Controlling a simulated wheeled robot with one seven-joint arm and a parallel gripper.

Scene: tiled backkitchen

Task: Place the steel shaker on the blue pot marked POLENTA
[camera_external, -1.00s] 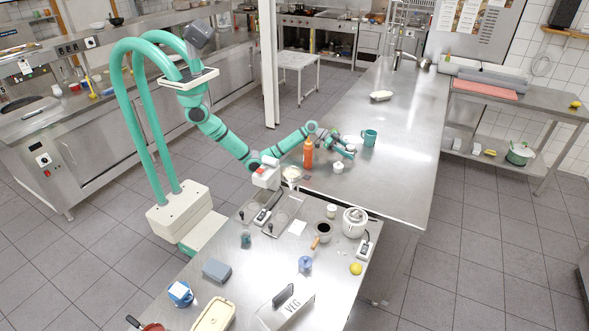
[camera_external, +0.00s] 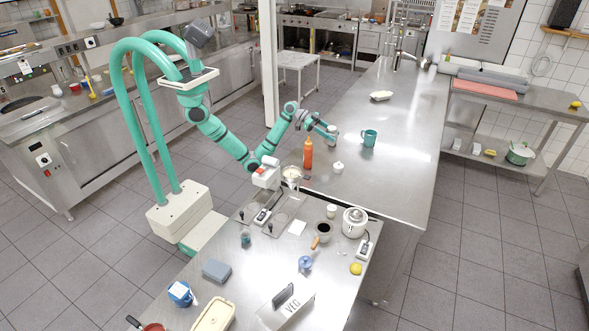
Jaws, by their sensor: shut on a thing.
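My gripper (camera_external: 329,134) is shut on the steel shaker (camera_external: 333,130), a small grey-silver piece that my fingers partly cover. They are over the long steel table, just right of and behind the orange bottle. Whether the shaker is clear of the tabletop is hard to tell. A blue pot (camera_external: 178,294) with a white label stands at the front left of the near counter, far from my gripper. The label's writing is too small to read. A smaller blue lidded pot (camera_external: 305,263) stands near the middle of that counter.
The orange bottle (camera_external: 308,154), a white lidded jar (camera_external: 338,168) and a teal mug (camera_external: 369,138) stand near my gripper.

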